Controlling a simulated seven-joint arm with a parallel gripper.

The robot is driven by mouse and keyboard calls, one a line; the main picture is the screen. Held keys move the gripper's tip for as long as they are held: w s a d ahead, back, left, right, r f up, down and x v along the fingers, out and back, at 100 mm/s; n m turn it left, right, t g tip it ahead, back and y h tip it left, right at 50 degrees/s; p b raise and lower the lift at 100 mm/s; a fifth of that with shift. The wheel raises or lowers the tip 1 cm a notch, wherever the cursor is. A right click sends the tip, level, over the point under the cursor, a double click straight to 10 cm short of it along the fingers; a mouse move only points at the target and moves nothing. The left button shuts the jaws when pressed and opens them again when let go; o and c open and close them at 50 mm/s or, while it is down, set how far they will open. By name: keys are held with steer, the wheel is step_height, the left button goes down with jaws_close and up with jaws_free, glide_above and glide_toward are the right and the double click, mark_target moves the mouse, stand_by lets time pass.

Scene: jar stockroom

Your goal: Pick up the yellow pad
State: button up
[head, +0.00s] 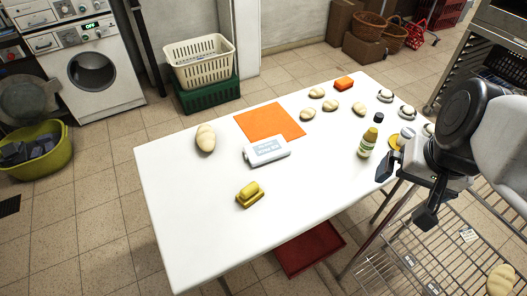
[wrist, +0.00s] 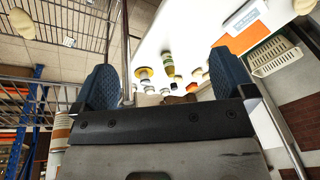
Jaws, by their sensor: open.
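A yellow pad-like block with a raised grip (head: 250,195) lies on the white table (head: 190,240) near its front edge, left of centre in the head view. I cannot make it out in the wrist view. A flat yellow round piece (head: 394,142) is partly hidden at the table's right edge; a yellow round piece also shows in the wrist view (wrist: 145,73). My gripper (head: 405,192) is open, with nothing between its fingers, at the table's right end, well right of the yellow block. Its two blue-grey fingers stand apart in the wrist view (wrist: 165,85).
A bottle with a yellow cap (head: 368,143) stands close left of my gripper. A white labelled device (head: 267,151) and an orange mat (head: 269,122) lie mid-table. Several pale bun-shaped things and an orange block (head: 344,83) lie farther back. A wire rack (head: 440,262) is below my gripper.

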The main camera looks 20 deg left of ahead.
steer(key=w+a+f+m+g+y, duration=0.1)
steer(key=w+a+f+m+y, duration=0.15)
steer(key=a, duration=0.45)
steer(key=w+a+f+m+y, duration=0.1)
steer(key=a+f+m+y, duration=0.1)
steer(key=a+f+y, duration=0.35)
steer(key=m+t+y, duration=0.3)
steer(key=m, duration=0.9)
glide_above(252, 191)
steer(key=s+d, duration=0.3)
steer(key=d, duration=0.2)
step_height(252, 191, down, 12)
steer(key=f+m+t, duration=0.1)
steer(key=f+m, duration=0.1)
steer(key=f, duration=0.1)
steer(key=a+f+m+t, duration=0.1)
steer(key=f+m, duration=0.1)
steer(key=f, duration=0.1)
steer(key=w+f+m, duration=0.1)
steer(key=f+m, duration=0.1)
steer(key=f, duration=0.2)
steer(key=shift+a+m+t+h, duration=0.25)
steer(key=shift+a+t+h, duration=0.1)
steer(key=shift+t+h, duration=0.05)
steer(key=shift+f+m, duration=0.3)
steer(key=shift+f, duration=0.25)
steer(key=shift+a, duration=0.1)
steer(key=shift+x, duration=1.2)
steer(key=shift+w+a, duration=0.1)
steer(key=shift+w, duration=0.05)
